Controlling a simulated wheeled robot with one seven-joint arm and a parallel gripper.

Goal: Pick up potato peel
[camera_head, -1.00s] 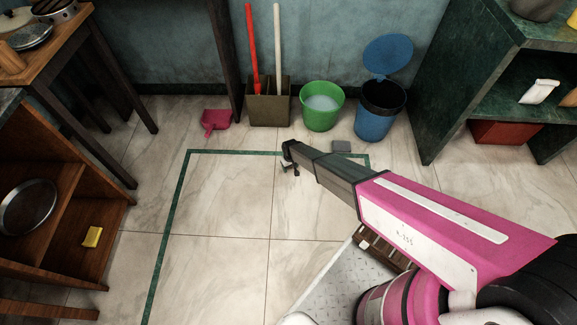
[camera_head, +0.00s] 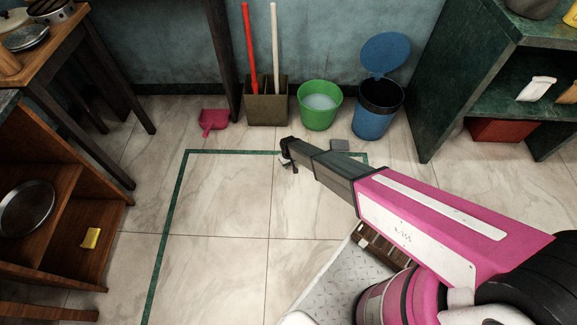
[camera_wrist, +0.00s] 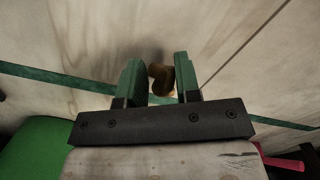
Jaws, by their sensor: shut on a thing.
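The potato peel (camera_wrist: 161,80) is a small curled brown piece in the wrist view. It lies between the two green fingers of my gripper (camera_wrist: 157,66), which is shut on it. In the head view my gripper (camera_head: 290,165) points down over the pale tiled floor, near the far green floor line. The peel cannot be made out there.
A green bucket (camera_head: 320,104), a blue bin (camera_head: 374,120) with its lid up, and a box (camera_head: 267,107) holding two long handles stand along the wall. A pink dustpan (camera_head: 212,121) lies left of them. Shelves flank both sides. The middle floor is clear.

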